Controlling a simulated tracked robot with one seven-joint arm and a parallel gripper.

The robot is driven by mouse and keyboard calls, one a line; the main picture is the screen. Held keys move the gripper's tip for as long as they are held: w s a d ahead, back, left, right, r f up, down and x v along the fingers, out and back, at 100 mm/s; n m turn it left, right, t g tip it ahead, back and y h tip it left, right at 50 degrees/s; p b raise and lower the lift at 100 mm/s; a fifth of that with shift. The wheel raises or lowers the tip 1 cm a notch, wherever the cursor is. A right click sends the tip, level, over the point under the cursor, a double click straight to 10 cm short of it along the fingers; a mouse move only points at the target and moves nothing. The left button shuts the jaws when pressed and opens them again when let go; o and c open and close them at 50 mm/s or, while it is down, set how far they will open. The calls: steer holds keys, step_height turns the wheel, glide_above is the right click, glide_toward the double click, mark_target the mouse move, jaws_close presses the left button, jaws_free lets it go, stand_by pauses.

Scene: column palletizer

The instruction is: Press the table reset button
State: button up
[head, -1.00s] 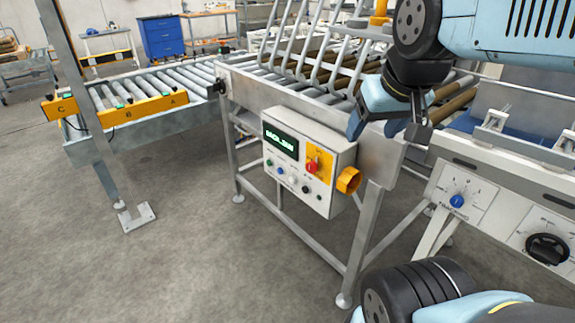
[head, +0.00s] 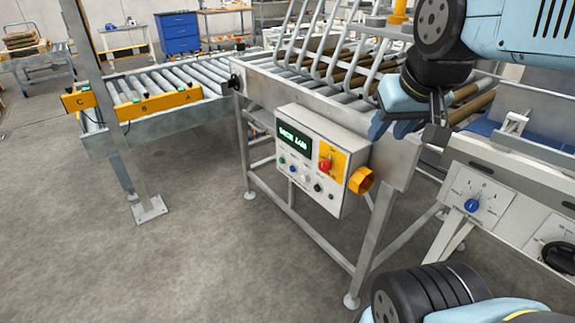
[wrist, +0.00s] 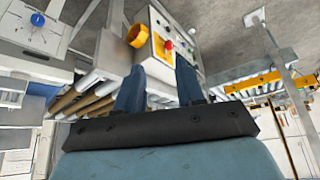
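A white control box (head: 344,196) hangs on the roller table's frame. Its front has a lit green display (head: 294,139), a red knob on a yellow plate (head: 325,164), and a row of small buttons including a green one (head: 282,161), a blue one (head: 293,169), a white one (head: 304,177) and a black one (head: 317,187). Their labels are too small to read, so I cannot tell which is the reset button. My gripper (head: 412,130) is up and right of the box. In the wrist view its fingers (wrist: 160,82) stand apart and empty, with the box (wrist: 185,55) beyond them.
A yellow block (head: 362,180) juts from the box's right side. A panel with a blue dial (head: 472,205) stands at right. A metal post (head: 108,120) and a roller conveyor (head: 165,88) stand at left. The floor (head: 225,255) in front is clear.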

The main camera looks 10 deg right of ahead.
jaws_close()
stand_by(1.2)
